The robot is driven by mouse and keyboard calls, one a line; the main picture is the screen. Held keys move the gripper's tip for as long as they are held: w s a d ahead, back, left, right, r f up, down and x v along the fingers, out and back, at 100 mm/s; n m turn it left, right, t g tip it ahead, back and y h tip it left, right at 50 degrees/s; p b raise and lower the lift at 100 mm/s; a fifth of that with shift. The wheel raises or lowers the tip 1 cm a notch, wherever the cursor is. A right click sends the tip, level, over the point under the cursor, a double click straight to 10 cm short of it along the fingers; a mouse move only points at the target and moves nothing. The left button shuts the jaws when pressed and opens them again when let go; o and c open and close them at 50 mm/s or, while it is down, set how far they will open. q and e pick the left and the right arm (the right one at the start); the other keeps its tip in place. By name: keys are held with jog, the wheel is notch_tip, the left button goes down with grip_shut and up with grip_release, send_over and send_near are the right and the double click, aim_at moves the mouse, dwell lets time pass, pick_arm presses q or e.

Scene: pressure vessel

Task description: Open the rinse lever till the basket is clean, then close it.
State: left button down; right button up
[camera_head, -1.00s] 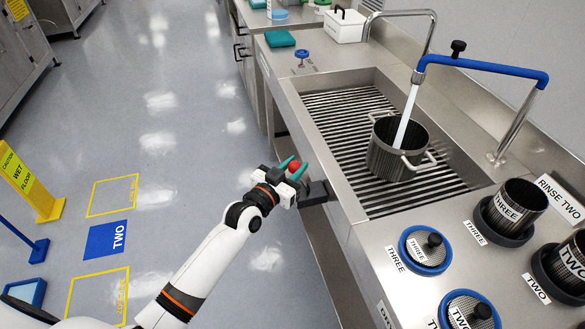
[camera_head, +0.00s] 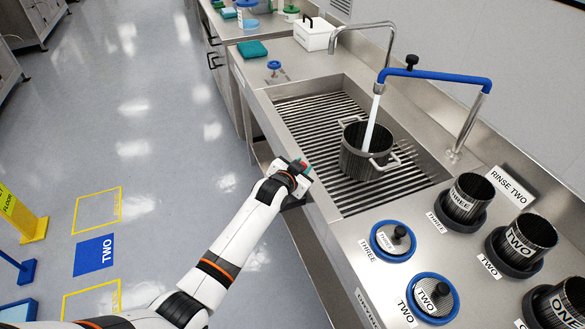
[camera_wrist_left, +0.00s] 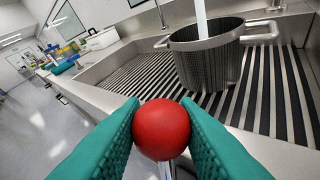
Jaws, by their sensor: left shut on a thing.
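The basket (camera_head: 364,152) is a dark ribbed metal vessel with two side handles, standing upright on the sink's slatted grate. A white stream of water (camera_head: 371,122) falls into it from the blue-armed faucet (camera_head: 437,75). The basket also shows in the left wrist view (camera_wrist_left: 207,58); I cannot tell how clean its inside is. My left gripper (camera_head: 302,166) is at the sink's front edge. Its teal fingers are shut on the rinse lever's red ball knob (camera_wrist_left: 161,129), with a metal stem below it. My right gripper is out of view.
The steel sink (camera_head: 281,93) has a raised rim. Labelled lids (camera_head: 393,240) and dark cups (camera_head: 467,197) stand on the counter at right. A teal cloth (camera_head: 251,49) and white box (camera_head: 314,33) lie beyond the sink. The floor at left is largely clear.

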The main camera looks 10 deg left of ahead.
pick_arm(q)
jog(key=shift+w+d+f, duration=0.2)
jog(key=shift+w+d, duration=0.15)
jog(key=shift+d, duration=0.3)
jog(key=c, duration=1.4)
grip_release()
jog(key=shift+o, duration=1.4)
jog(key=shift+w+d+f, duration=0.1)
jog(key=shift+w+f, duration=0.05)
jog(key=shift+v, duration=0.85)
jog(key=b+v, duration=0.1)
jog(key=v, duration=0.9)
